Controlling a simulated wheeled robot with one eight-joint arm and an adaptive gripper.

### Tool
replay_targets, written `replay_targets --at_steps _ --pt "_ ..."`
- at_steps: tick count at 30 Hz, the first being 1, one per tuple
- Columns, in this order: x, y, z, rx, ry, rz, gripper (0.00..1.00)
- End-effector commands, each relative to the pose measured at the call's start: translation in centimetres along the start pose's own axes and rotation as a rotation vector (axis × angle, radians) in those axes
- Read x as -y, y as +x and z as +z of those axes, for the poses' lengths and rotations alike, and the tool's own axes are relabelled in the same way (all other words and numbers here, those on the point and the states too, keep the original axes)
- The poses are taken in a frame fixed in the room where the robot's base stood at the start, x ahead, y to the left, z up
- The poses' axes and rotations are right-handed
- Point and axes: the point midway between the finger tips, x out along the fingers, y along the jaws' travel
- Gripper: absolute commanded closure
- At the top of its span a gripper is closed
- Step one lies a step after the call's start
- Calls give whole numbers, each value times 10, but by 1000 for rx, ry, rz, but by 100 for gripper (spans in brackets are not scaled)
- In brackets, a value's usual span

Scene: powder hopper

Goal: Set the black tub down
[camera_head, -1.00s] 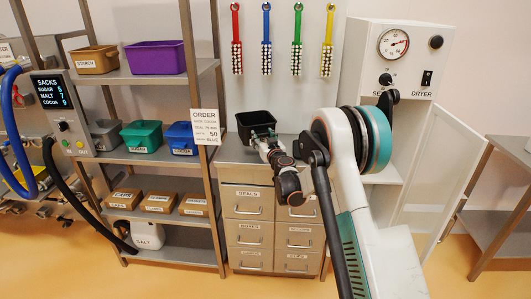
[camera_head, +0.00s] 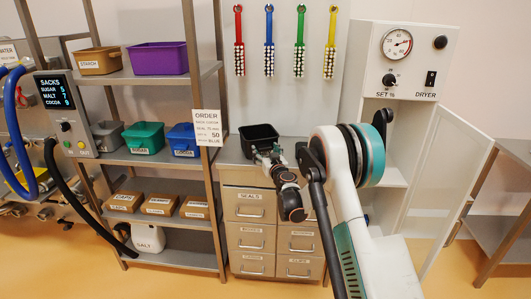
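The black tub (camera_head: 258,136) is at the top of the drawer cabinet (camera_head: 244,177), near its left side by the order card. It looks upright and shows no contents that I can make out. My gripper (camera_head: 267,153) is at the tub's front right, at its near wall. The fingers are small and partly hidden against the tub, so I cannot tell whether they grip it. Whether the tub's base touches the cabinet top is also hard to tell.
A shelf rack left of the cabinet holds a purple tub (camera_head: 159,58), a brown tub (camera_head: 100,61), a green tub (camera_head: 143,137) and a blue tub (camera_head: 184,139). The dryer (camera_head: 405,60) stands right with its door (camera_head: 446,180) open. Brushes hang behind.

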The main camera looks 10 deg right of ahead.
Motion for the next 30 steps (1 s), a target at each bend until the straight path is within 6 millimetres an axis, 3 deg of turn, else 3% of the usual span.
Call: replay_targets --at_steps 11,17,24,30 --pt "0 0 -5 0 0 0 31" --pt "0 -32 -5 0 0 1 31" --pt "-1 -82 -5 0 0 1 31" --pt "0 -110 -4 0 0 0 31"
